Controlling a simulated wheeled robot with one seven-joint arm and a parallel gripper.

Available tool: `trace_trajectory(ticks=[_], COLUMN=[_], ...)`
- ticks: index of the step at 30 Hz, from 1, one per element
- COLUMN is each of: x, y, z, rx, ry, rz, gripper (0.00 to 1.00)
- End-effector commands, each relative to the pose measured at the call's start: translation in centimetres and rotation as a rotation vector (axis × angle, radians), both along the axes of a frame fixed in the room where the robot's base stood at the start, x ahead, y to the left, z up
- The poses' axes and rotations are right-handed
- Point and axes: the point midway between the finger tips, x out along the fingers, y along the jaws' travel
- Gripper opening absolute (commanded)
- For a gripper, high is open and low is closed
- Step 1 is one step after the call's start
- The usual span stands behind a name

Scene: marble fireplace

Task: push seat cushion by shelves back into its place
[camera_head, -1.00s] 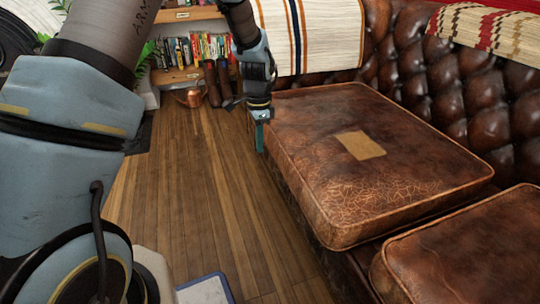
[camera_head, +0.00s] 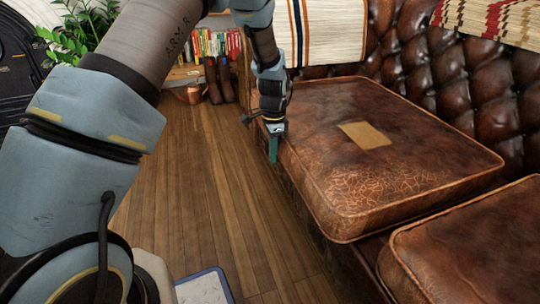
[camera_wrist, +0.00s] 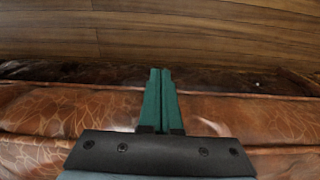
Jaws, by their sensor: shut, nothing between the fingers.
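The seat cushion (camera_head: 430,165) by the shelves is worn brown leather with piped edges and a tan patch on top. It lies on the sofa, slightly askew, and its near corner juts out past the sofa's front. My gripper (camera_head: 273,158) points down at the cushion's front left edge, on the floor side. Its green fingers are together and empty. In the wrist view the closed fingertips (camera_wrist: 160,73) appear over crackled brown leather (camera_wrist: 60,112), with floor beyond. I cannot tell whether the fingers touch the cushion.
A second leather cushion (camera_head: 475,250) lies at the lower right. The tufted backrest (camera_head: 440,75) stands behind, with striped throws over it. Shelves with books (camera_head: 208,45), brown boots (camera_head: 222,80) and a copper watering can (camera_head: 190,95) are at the back.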

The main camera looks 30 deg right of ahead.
Motion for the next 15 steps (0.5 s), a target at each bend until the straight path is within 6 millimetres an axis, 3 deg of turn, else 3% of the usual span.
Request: trace_trajectory(ticks=[7, 15], x=[-0.2, -1.0], y=[-0.7, -5.3], z=[0.3, 0.4], rx=[0.000, -0.006], ry=[0.001, 0.002], rz=[-0.003, -0.007], gripper=[0.00, 0.00])
